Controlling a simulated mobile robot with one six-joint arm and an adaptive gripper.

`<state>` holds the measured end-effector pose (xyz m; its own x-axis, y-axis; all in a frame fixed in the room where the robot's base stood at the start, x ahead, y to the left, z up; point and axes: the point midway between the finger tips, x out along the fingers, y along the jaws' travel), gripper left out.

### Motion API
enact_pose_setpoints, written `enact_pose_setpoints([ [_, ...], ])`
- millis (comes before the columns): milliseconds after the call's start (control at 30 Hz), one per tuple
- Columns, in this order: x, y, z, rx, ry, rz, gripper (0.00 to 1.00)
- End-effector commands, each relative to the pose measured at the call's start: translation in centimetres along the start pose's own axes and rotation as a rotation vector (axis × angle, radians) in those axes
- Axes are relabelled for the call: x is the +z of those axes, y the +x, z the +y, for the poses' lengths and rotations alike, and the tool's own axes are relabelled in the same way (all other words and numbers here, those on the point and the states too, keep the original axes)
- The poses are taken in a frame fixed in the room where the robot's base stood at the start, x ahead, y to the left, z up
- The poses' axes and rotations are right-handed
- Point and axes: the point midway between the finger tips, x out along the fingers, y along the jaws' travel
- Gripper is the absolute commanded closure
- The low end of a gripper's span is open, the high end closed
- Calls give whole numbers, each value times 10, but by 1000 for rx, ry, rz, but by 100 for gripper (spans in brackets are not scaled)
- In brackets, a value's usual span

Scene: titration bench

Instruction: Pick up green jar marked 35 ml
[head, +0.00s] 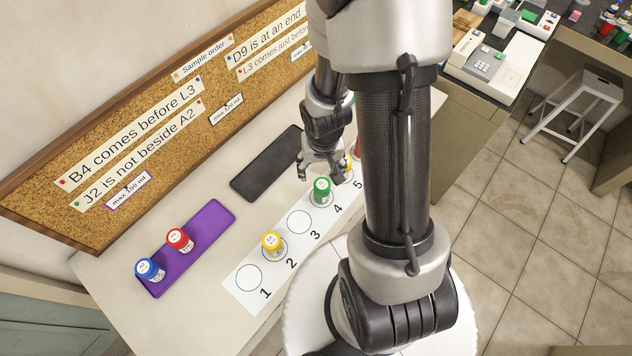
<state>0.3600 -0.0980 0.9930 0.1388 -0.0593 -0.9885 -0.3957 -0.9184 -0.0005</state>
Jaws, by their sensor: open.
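A jar with a green lid (321,190) stands upright on the white numbered strip (245,291), at the circle by number 4. Its label is too small to read. My gripper (319,172) is open, just behind and above the green jar in the picture. I cannot tell whether a finger touches the jar.
A red jar (180,240) and a blue jar (150,270) stand on a purple tray (212,222). A dark tray (262,172) is empty. A corkboard (60,205) stands behind.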

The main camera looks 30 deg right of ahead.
Motion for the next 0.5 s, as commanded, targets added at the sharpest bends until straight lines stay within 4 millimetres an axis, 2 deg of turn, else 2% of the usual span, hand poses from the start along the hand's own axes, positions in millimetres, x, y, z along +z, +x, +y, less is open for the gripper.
enact_pose_setpoints([
  [33, 2, 17, 0, 0, -1, -3, 36],
  [100, 2, 32, 0, 1, -1, -3, 36],
  [400, 2, 84, 0, 0, -1, -1, 36],
  [500, 2, 95, 1, 1, 0, -2, 36],
])
